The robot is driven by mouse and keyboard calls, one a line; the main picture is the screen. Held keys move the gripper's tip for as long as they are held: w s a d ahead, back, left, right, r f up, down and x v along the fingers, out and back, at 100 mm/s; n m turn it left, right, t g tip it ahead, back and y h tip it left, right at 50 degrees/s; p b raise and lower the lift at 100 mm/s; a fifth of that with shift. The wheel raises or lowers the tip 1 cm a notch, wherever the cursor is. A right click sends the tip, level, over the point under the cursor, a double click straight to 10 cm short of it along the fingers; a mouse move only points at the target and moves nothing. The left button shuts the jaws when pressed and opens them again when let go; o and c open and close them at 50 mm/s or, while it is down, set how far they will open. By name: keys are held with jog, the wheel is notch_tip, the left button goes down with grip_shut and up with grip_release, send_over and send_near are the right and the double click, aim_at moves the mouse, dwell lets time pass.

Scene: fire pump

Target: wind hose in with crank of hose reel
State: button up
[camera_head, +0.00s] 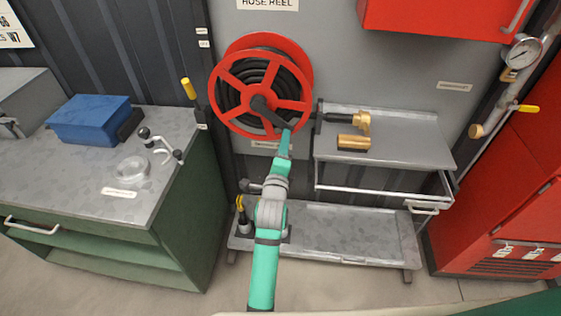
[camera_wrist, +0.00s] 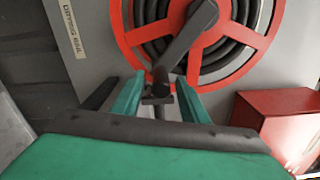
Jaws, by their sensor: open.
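The red hose reel (camera_head: 290,104) is on the grey wall panel, with black hose (camera_head: 288,84) coiled inside it. Its dark crank (camera_head: 265,110) runs from the hub down to the right in the head view. In the wrist view the crank arm (camera_wrist: 187,38) slants down to the left across the red rim (camera_wrist: 118,30), ending in a dark handle (camera_wrist: 161,84). My gripper (camera_head: 287,134) is at the crank's lower end. In the wrist view its teal fingers (camera_wrist: 160,98) stand apart on either side of the handle; contact cannot be told.
A shelf cart (camera_head: 410,138) with a brass nozzle (camera_head: 362,122) and a brass block (camera_head: 352,142) stands right of the reel. A green bench (camera_head: 70,190) with a blue box (camera_head: 90,118) is at left. A red cabinet (camera_head: 490,220) stands at right.

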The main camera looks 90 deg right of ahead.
jog(key=w+a, duration=0.1)
jog(key=a, duration=0.6)
jog(key=shift+a, duration=0.4)
dwell(0.6)
dwell(0.6)
